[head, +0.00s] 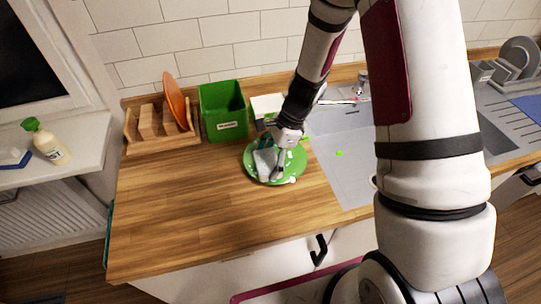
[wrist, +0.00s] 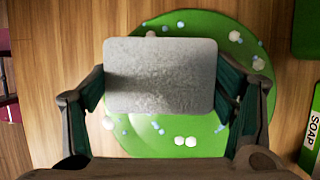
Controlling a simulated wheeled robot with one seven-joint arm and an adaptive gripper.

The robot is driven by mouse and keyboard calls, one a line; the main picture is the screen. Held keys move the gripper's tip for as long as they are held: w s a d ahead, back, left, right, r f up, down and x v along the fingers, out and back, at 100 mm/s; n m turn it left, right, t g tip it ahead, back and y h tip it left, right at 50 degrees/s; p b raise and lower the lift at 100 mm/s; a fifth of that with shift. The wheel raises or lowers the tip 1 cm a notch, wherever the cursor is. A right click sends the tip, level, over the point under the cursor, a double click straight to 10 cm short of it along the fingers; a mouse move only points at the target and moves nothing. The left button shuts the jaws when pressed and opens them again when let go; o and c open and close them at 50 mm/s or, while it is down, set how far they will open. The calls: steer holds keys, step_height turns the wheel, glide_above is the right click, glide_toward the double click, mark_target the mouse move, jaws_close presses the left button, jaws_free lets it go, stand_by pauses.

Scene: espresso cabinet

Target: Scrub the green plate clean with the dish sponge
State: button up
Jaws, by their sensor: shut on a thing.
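The green plate (head: 299,161) lies on the wooden counter, left of the sink. White and pale blue specks are scattered over it, clearer in the wrist view (wrist: 240,65). My gripper (head: 272,160) is over the plate, pointing down. In the wrist view my gripper (wrist: 162,88) is shut on the grey dish sponge (wrist: 160,75), with one finger at each side of it. In the head view the sponge (head: 264,162) is low over the plate's left half. It hides part of the plate. I cannot tell whether it touches the plate.
A white box (head: 266,104) is behind my gripper. The sink (head: 345,165) is at right. The counter front left is clear.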

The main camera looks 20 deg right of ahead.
steer(key=shift+w+a+f+b, duration=0.15)
steer(key=shift+w+a, duration=0.15)
steer(key=shift+a, duration=0.35)
steer(key=shift+w+a+r+b, duration=0.15)
steer(key=shift+w+a, duration=0.15)
steer(key=shift+a, duration=0.3)
steer(key=shift+w+d+r+b, duration=0.1)
steer(key=shift+w+d+b, duration=0.4)
steer(key=shift+w, duration=0.6)
steer(key=shift+w+d+f+b, duration=0.1)
steer(key=shift+w+d+b, duration=0.35)
steer(key=shift+w, duration=0.65)
steer(key=shift+w+d+r+b, duration=0.1)
steer(key=shift+w+d+b, duration=0.25)
steer(key=shift+w+b, duration=0.55)
